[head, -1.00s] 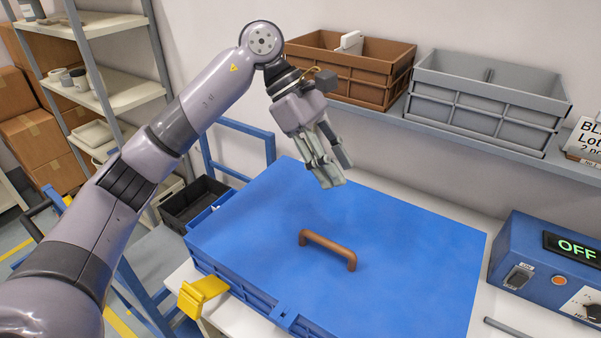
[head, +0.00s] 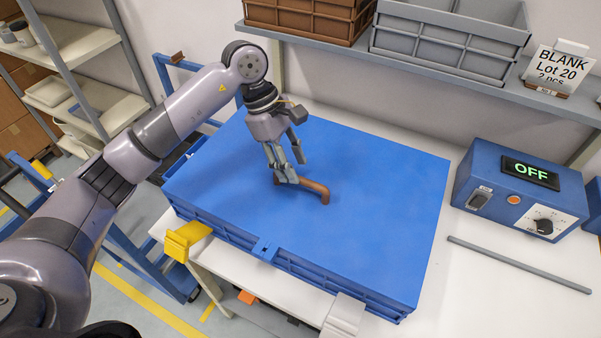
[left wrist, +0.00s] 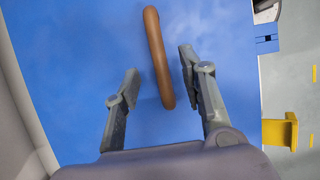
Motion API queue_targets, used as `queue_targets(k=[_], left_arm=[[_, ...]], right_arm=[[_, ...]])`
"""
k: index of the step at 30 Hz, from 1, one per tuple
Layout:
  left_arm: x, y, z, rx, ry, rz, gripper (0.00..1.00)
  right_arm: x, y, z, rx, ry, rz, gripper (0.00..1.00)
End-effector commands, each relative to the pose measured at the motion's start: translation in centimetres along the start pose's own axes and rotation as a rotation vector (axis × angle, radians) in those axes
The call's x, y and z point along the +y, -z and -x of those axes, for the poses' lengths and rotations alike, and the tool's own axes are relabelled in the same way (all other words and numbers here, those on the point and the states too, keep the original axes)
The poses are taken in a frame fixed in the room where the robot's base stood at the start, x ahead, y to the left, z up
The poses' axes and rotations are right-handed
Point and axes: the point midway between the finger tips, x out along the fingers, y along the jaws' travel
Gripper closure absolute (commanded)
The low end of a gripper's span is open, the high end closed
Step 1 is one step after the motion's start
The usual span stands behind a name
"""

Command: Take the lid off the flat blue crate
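The flat blue crate (head: 228,233) stands on the white table with its blue lid (head: 385,190) on top. A brown bar handle (head: 322,190) rises from the middle of the lid. My left gripper (head: 287,176) is open above the lid at the handle's left end, which it partly hides in the head view. In the left wrist view the handle (left wrist: 156,55) runs lengthwise between the two spread fingers of the left gripper (left wrist: 160,80), and I see no contact. My right gripper is not in view.
A yellow latch-like piece (head: 187,240) sticks out at the crate's front left. A blue control box (head: 520,195) reading OFF and a grey rod (head: 517,264) are on the right. A shelf with brown (head: 310,18) and grey (head: 450,40) crates runs behind.

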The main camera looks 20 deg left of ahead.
Motion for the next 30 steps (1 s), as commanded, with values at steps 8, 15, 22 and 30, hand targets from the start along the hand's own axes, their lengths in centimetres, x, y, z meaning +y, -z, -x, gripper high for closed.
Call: queue_targets(k=[8,15,22,30], left_arm=[[0.0,-0.1,-4.0,-0.002,0.002,0.001,0.62],[0.0,0.0,-5.2,0.000,-0.001,0.001,0.62],[0.0,0.0,-5.2,-0.001,-0.001,0.001,0.63],[0.0,0.0,-5.2,-0.001,-0.001,0.001,0.81]], right_arm=[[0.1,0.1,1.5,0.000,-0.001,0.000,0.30],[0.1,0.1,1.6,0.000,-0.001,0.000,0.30],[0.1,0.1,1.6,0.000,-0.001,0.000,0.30],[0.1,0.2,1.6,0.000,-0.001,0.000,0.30]])
